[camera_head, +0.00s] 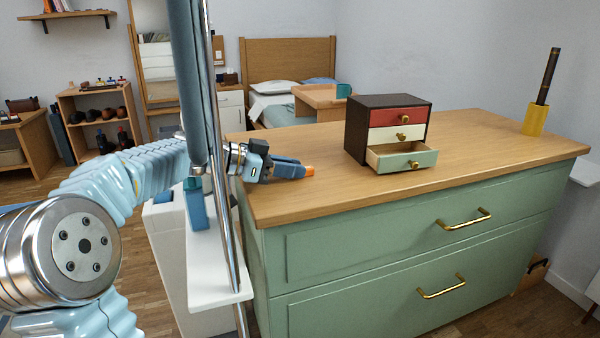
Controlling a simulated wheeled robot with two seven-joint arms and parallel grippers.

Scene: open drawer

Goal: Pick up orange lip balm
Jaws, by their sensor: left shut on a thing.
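The orange lip balm (309,171) shows as a small orange piece at the tips of my left gripper (300,171). The gripper's blue fingers are shut on it, and they hide part of it. The gripper is low over the wooden top of the green dresser (470,140), near its left end. I cannot tell whether the lip balm touches the surface. My right gripper is not in view.
A small dark drawer box (352,130) stands to the right of the gripper, with its pale green bottom drawer (425,160) pulled open. A yellow holder (535,120) with a dark stick stands at the far right. The dresser top between is clear.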

